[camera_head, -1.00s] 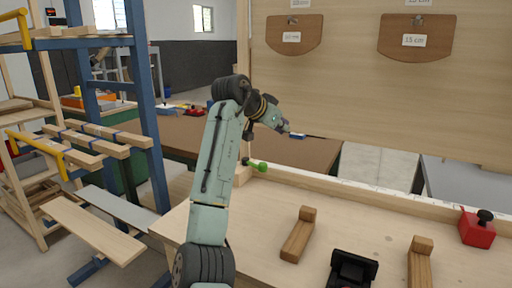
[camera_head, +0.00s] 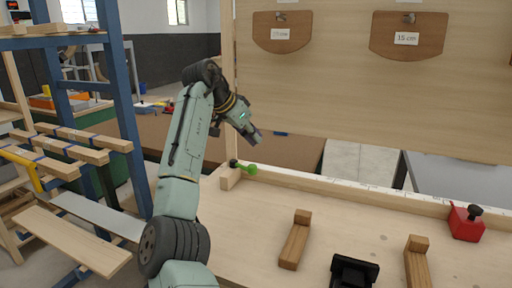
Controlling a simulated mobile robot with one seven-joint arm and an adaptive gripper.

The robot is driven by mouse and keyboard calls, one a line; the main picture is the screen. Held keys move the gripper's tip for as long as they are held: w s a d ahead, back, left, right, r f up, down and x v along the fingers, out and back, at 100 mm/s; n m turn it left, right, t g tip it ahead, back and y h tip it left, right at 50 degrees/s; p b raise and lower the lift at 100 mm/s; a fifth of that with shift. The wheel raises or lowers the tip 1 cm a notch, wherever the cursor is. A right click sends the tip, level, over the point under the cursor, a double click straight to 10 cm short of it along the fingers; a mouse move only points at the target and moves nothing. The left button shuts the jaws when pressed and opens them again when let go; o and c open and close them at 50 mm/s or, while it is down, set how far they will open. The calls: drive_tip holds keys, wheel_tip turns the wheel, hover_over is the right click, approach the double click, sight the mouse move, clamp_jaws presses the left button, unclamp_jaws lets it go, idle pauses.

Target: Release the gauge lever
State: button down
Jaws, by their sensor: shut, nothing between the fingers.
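A small green lever (camera_head: 248,169) with a dark knob (camera_head: 234,163) sits on a wooden block (camera_head: 231,179) at the left end of the back rail; I take it as the gauge lever, but no label on it is readable. My gripper (camera_head: 256,137) is shut and empty. It points down and to the right, and in the picture it is just above the green lever, apart from it. A red block with a black knob (camera_head: 466,222) sits at the right end of the rail.
The pale wooden bench (camera_head: 340,230) holds two brown wooden pieces (camera_head: 295,240) and a black fixture (camera_head: 353,272). A ruled rail (camera_head: 340,193) runs along its back. An upright board (camera_head: 350,80) bears brown seat shapes. A blue rack (camera_head: 125,130) stands left.

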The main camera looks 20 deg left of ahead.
sight(243, 166)
drive_tip(key=p+x, duration=0.2)
drive_tip(key=x, duration=0.6)
drive_tip(key=shift+w+f, duration=0.15)
drive_tip(key=s, duration=0.1)
drive_tip(key=s+a, duration=0.1)
drive_tip(key=s, duration=0.1)
drive_tip(key=shift+a+f+p, duration=0.35)
drive_tip(key=shift+f+p, duration=0.05)
